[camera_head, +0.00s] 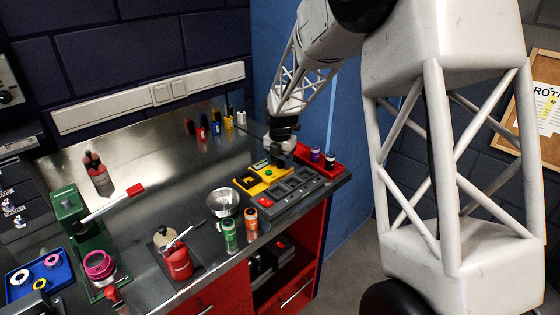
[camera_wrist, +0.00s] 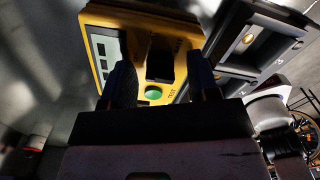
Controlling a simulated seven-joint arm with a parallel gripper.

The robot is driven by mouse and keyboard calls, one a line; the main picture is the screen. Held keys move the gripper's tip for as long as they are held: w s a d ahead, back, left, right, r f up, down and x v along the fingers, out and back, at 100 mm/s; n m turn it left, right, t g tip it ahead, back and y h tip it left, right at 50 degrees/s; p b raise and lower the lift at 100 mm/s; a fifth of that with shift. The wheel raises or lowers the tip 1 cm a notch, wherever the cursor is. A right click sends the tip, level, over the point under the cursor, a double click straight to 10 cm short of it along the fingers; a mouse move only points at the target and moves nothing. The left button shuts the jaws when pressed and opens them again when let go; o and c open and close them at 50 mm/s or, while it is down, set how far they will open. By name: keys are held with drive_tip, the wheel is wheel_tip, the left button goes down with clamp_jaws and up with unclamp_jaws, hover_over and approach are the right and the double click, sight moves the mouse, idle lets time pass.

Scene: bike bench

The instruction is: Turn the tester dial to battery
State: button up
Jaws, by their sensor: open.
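The yellow tester (camera_head: 262,186) lies on the metal bench near its right end, and it fills the upper middle of the wrist view (camera_wrist: 104,22). It has a pale display (camera_wrist: 103,50) on its left side and a green button (camera_wrist: 153,93). A black block-shaped dial (camera_wrist: 160,64) stands on its face. My gripper (camera_head: 281,152) is over the tester. In the wrist view my gripper (camera_wrist: 162,72) is open, with one dark finger on each side of the dial. I cannot tell whether the fingers touch it. The dial markings are too small and partly hidden to read.
A grey slotted tray (camera_head: 297,190) sits right beside the tester. Green (camera_head: 230,237) and orange (camera_head: 251,222) cylinders and a metal bowl (camera_head: 222,202) stand in front and to the left. A red tray (camera_head: 328,168) with small jars is behind on the right.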

drive_tip(key=c, duration=0.9)
